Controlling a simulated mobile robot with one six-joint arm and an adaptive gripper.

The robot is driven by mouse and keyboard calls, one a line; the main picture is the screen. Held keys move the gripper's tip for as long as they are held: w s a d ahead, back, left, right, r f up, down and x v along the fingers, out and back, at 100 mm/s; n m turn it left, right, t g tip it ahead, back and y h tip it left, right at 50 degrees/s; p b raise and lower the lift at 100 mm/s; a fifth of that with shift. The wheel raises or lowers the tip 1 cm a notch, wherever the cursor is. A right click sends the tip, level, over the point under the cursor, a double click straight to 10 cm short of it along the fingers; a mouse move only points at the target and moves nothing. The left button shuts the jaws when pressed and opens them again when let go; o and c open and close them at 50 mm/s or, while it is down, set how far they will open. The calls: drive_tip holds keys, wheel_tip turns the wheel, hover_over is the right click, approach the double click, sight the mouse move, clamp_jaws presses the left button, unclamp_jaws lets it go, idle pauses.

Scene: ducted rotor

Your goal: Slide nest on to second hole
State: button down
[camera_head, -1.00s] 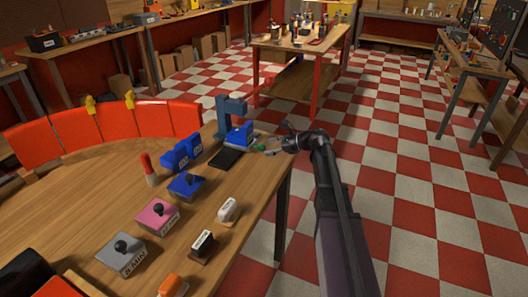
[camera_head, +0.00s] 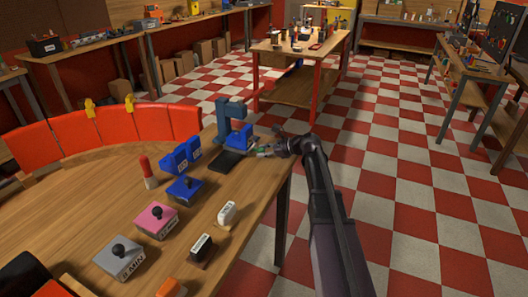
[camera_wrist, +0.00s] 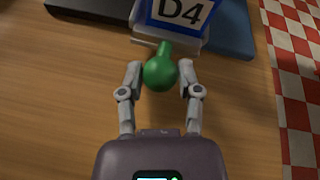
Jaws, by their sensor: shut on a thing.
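The nest appears to be the blue block (camera_head: 239,138) with a white D4 label; the label shows at the top of the wrist view (camera_wrist: 181,12). A green ball knob (camera_wrist: 160,73) on a short stem sticks out of its near side. My gripper (camera_wrist: 160,80) is shut on this knob, one finger on each side. In the head view my gripper (camera_head: 264,151) reaches in from the right over the table edge. The block sits at the foot of a blue upright stand (camera_head: 228,116). The holes cannot be made out in either view.
A black plate (camera_head: 228,161) lies in front of the block. Blue blocks (camera_head: 181,157), a red-capped post (camera_head: 147,171) and several boxes with black knobs stand to the left and nearer. The table's right edge is close beneath my arm.

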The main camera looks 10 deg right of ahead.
drive_tip(key=shift+w+d, duration=0.8)
drive_tip(key=shift+w, duration=0.3)
drive_tip(key=shift+w+d, duration=0.75)
drive_tip(key=shift+w, duration=0.3)
drive_tip(key=shift+w+d, duration=0.8)
drive_tip(key=shift+w, duration=0.3)
drive_tip(key=shift+c, duration=1.5)
unclamp_jaws()
